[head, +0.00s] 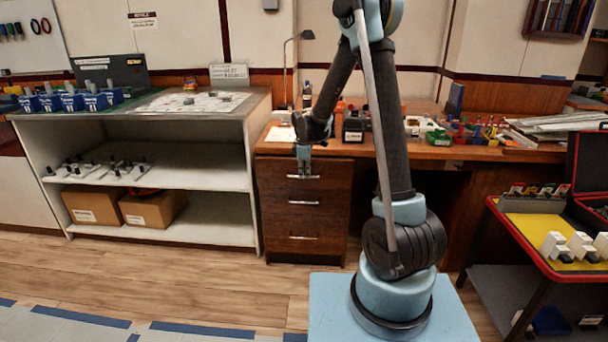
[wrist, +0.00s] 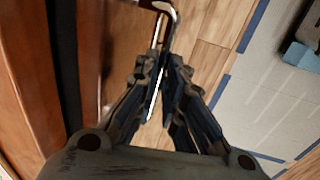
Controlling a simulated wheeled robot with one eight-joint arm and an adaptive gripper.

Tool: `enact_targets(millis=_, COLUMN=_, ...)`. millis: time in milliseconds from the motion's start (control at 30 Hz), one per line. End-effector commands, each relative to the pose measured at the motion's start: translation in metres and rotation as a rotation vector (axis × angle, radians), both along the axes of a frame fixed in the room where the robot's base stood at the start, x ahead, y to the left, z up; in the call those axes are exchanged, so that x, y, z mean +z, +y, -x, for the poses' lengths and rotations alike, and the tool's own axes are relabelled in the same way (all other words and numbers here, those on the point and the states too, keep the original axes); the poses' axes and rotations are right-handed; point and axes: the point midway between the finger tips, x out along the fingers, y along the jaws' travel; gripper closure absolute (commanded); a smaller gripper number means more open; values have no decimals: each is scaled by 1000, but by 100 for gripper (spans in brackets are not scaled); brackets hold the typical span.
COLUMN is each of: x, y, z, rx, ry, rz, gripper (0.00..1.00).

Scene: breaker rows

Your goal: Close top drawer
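The wooden drawer unit (head: 303,222) under the desk has three stacked drawers with metal bar handles. The top drawer (head: 330,180) is at the upper part, with its handle (head: 303,177) just below my gripper (head: 304,160). My gripper points down in front of the drawer face. In the wrist view, the fingers of my gripper (wrist: 165,72) converge on the bright handle bar (wrist: 168,15), which runs between them. A dark strip (wrist: 65,60) lies between the desk edge and the drawer front; I cannot tell how far the drawer stands out.
The desk top (head: 430,150) above holds boxes and small parts. An open shelf unit (head: 190,130) stands at left, and a yellow-topped cart (head: 540,230) at right. The wood floor (head: 200,270) in front of the drawers is clear.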

Motion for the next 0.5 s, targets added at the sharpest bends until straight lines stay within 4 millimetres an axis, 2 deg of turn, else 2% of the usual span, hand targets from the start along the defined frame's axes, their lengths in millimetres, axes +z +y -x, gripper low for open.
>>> enact_targets(millis=167, x=0, y=0, z=-5, rx=-1, ry=0, rz=0, gripper=100)
enact_targets(millis=400, x=0, y=-1, z=-38, rx=-1, ry=-1, rz=0, gripper=100)
enact_targets(millis=500, x=1, y=-1, z=-46, rx=0, ry=-1, rz=0, gripper=100)
